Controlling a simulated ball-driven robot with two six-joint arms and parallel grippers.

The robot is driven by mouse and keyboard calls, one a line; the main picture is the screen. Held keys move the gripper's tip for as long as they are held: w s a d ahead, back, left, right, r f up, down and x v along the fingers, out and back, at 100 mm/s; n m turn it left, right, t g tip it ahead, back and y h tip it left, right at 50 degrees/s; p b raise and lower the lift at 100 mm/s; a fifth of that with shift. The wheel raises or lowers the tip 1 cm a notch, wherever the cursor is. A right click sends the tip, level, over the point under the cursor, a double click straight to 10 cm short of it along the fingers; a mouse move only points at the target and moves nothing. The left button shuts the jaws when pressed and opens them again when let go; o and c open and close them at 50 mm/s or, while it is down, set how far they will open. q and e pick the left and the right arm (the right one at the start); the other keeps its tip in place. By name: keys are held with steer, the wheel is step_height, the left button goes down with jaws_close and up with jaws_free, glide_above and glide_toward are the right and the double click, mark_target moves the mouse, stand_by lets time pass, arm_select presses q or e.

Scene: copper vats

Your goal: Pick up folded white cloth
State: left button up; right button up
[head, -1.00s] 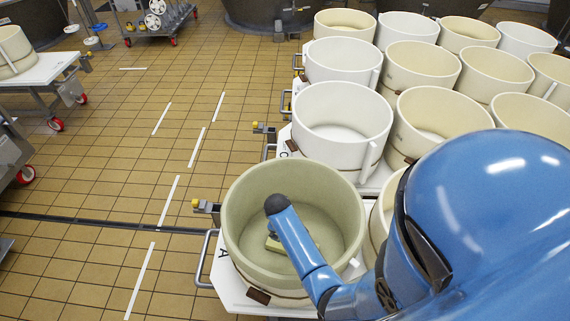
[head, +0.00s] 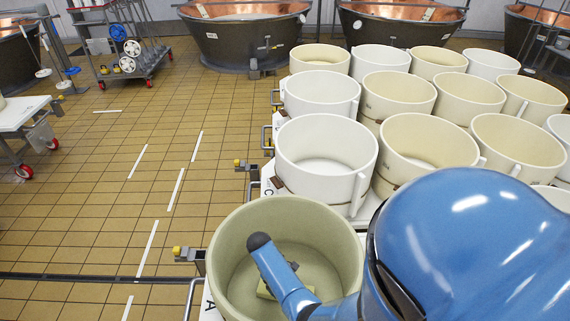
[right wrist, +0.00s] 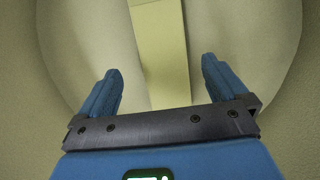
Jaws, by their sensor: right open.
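A pale yellowish, flat strip-like thing (right wrist: 160,40) lies on the bottom of a beige tub (head: 225,250). It looks cream rather than white, and I cannot tell whether it is the folded cloth. In the right wrist view my right gripper (right wrist: 160,72) is open and empty, with one finger on either side of the strip in the picture. I cannot tell how far above it the fingers are. In the head view a small part of the thing shows under my right arm, which reaches into the tub and hides the fingers. My left gripper is out of view.
The tub's wall surrounds my right arm closely. White and cream tubs (head: 325,150) stand in rows behind it. Large copper-lined vats (head: 240,35) stand at the back, and a wheeled rack (head: 125,60) at the back left. The tiled floor (head: 110,210) to the left is mostly clear.

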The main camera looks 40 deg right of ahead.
steer(key=shift+b+x, duration=0.35)
steer(key=shift+x, duration=2.1)
steer(key=shift+a, duration=0.15)
steer(key=c, duration=1.2)
steer(key=shift+r, duration=0.2)
